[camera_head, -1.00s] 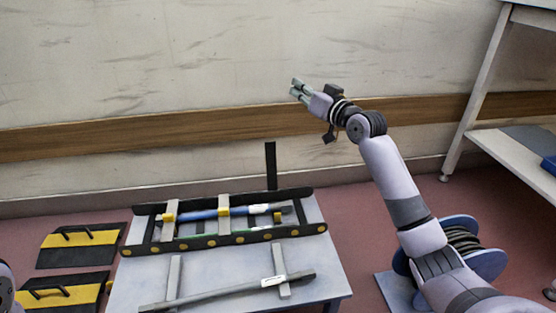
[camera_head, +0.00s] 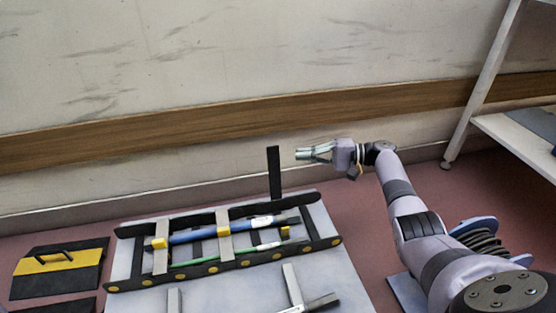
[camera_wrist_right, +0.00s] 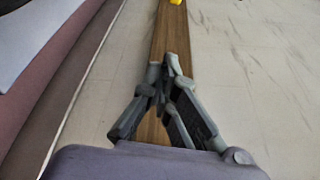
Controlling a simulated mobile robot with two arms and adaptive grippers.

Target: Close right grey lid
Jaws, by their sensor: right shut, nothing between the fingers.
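A black ladder-like frame (camera_head: 213,267) with gold dots lies on the pale table. Grey crossbars sit across it, a left one (camera_head: 161,258) and a right one (camera_head: 224,240), each with a yellow piece. A blue rod (camera_head: 195,235) and a green rod (camera_head: 205,259) run along it. A dark flat bar (camera_head: 274,172) stands upright at the frame's back right. I cannot tell which part is the right grey lid. My right gripper (camera_head: 299,154) is shut and empty, just right of the upright bar's top in the picture. The right wrist view shows its fingertips (camera_wrist_right: 168,64) together. My left gripper is out of view.
The pale table (camera_head: 330,270) also bears loose grey bars at the front. A black and yellow panel (camera_head: 60,284) with a handle lies on the floor at left. A cable reel (camera_head: 490,240) stands beside my right arm. A wall with a wooden rail (camera_head: 200,144) runs behind.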

